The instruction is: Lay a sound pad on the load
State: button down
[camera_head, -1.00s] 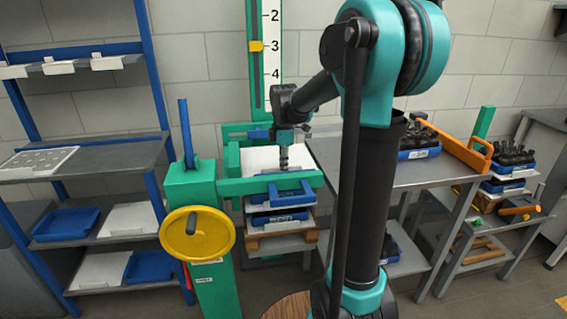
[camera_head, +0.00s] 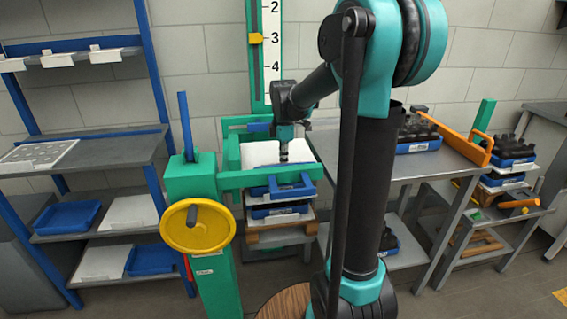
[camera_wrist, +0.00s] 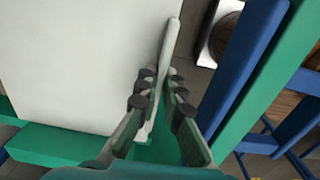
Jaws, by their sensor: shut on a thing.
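A flat white pad (camera_head: 258,153) lies level inside the green frame, on top of a stack of blue trays (camera_head: 280,190). In the wrist view the pad (camera_wrist: 75,60) fills the left side, with a thin raised white strip (camera_wrist: 167,62) along its right edge. My gripper (camera_wrist: 158,95) is shut on this strip, one finger on each side. In the head view my gripper (camera_head: 284,155) points down at the pad's right part. Whether the pad's underside fully touches the load is hidden.
The green frame (camera_head: 230,180) closely surrounds the load, with a yellow handwheel (camera_head: 190,228) in front. A blue shelf rack (camera_head: 90,138) stands left. A grey table (camera_head: 385,165) with dark bottles in a blue tray (camera_head: 425,147) stands right, beside an orange rail (camera_head: 455,140).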

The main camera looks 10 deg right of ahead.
jog(key=shift+f, duration=0.75)
jog(key=c, duration=1.6)
grip_release()
jog(key=shift+r, duration=0.1)
